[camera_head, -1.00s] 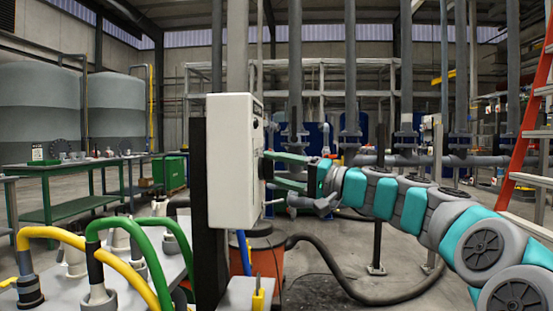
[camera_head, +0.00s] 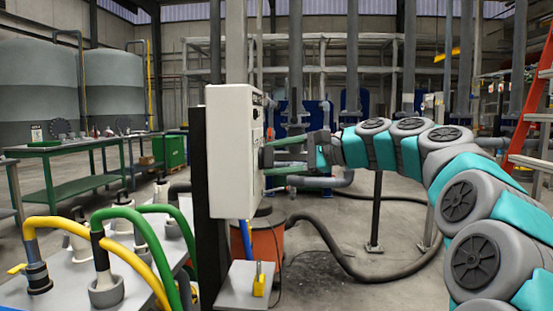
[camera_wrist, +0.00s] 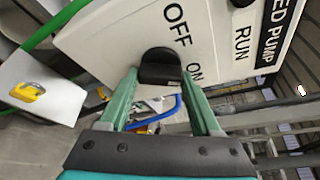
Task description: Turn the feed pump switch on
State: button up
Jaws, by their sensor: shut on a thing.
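The feed pump switch is a black knob (camera_wrist: 160,67) on the face of a white control box (camera_head: 230,160). In the wrist view the box face (camera_wrist: 100,35) is tilted, with the labels OFF, ON, RUN and FEED PUMP. My gripper (camera_wrist: 160,78) has its two green fingers on either side of the knob and is shut on it. In the head view my gripper (camera_head: 267,157) reaches the box's right-hand face from the right. The fingers cover part of the knob, and I cannot tell which label it points to.
A dark post (camera_head: 208,240) carries the box. Yellow and green hoses (camera_head: 130,240) rise at the lower left. An orange drum (camera_head: 268,235) and a dark floor hose (camera_head: 340,262) are behind.

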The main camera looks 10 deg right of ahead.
jog(key=shift+m+g, duration=0.8)
jog(key=shift+m, duration=0.3)
jog(key=o, duration=1.4)
jog(key=v, duration=0.7)
jog(key=shift+s+d+r, duration=0.1)
jog(key=shift+s+d, duration=0.1)
jog(key=shift+d, duration=0.15)
